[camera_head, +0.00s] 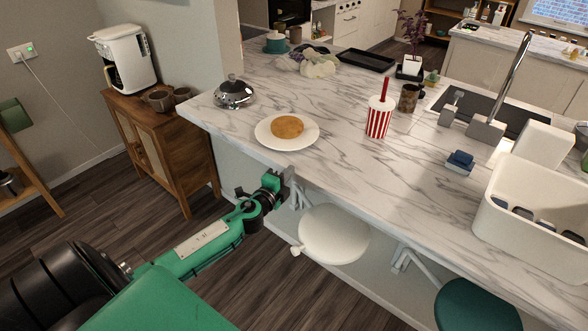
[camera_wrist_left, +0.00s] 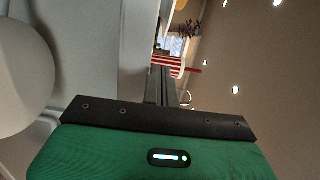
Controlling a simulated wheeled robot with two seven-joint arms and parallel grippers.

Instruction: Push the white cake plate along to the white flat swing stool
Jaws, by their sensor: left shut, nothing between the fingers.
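The white cake plate (camera_head: 303,142) lies on the marble counter near its front edge, with a round golden-brown cake (camera_head: 287,126) on it. The white flat swing stool (camera_head: 333,234) hangs below the counter's front edge, lower right of the plate. My left gripper (camera_head: 289,176) is shut and empty at the counter's front edge, just below the plate in the picture and apart from it. It is above and left of the stool seat. In the left wrist view the shut fingers (camera_wrist_left: 160,88) point up the picture, and the white stool (camera_wrist_left: 20,75) shows at the left. The plate is not visible there.
A red-and-white striped cup (camera_head: 379,116) with a straw stands right of the plate; a silver domed dish (camera_head: 234,93) stands to its upper left. A dark green stool (camera_head: 476,306) is at lower right. The counter between plate and cup is clear.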

